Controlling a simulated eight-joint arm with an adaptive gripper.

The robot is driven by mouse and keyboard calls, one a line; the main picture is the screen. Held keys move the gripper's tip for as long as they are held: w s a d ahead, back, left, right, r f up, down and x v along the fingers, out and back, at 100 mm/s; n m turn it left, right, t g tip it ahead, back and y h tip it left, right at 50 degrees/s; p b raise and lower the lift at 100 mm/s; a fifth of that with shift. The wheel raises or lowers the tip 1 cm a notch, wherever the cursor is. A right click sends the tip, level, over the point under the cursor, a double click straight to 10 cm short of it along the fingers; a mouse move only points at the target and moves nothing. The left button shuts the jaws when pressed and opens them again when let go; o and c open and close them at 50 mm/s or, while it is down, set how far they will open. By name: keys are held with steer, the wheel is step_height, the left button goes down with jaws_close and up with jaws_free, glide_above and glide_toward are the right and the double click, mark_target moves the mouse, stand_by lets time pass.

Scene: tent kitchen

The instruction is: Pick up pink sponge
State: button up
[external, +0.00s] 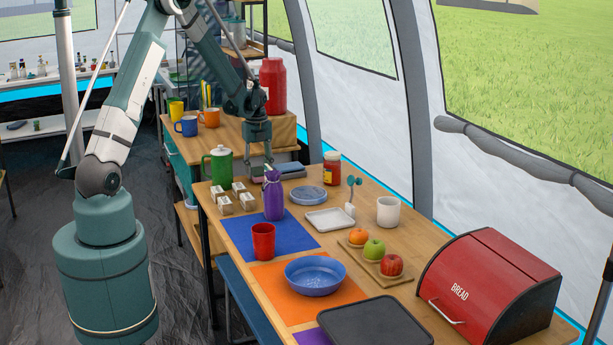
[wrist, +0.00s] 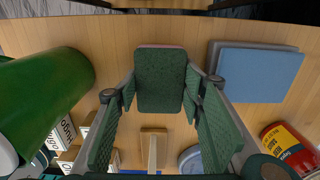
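In the wrist view, the sponge (wrist: 160,78) lies on the wooden table with a dark green scouring face up. A thin pink strip shows along its far edge. My gripper (wrist: 160,97) is over it, its two green-padded fingers spread with the sponge between their tips. Small gaps seem to show beside the sponge; whether a tip touches it I cannot tell.
A green pot (external: 218,165) stands left of my gripper, with several small boxes (external: 236,195) near it. A blue-grey book (wrist: 258,72) lies to the right. A yellow-labelled red jar (external: 332,168) stands farther right. The bread box (external: 490,285) is far off.

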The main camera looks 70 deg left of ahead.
mark_target(258, 171)
step_height(258, 171, up, 9)
steer(key=shift+f+p, duration=0.15)
steer(key=shift+p, duration=0.75)
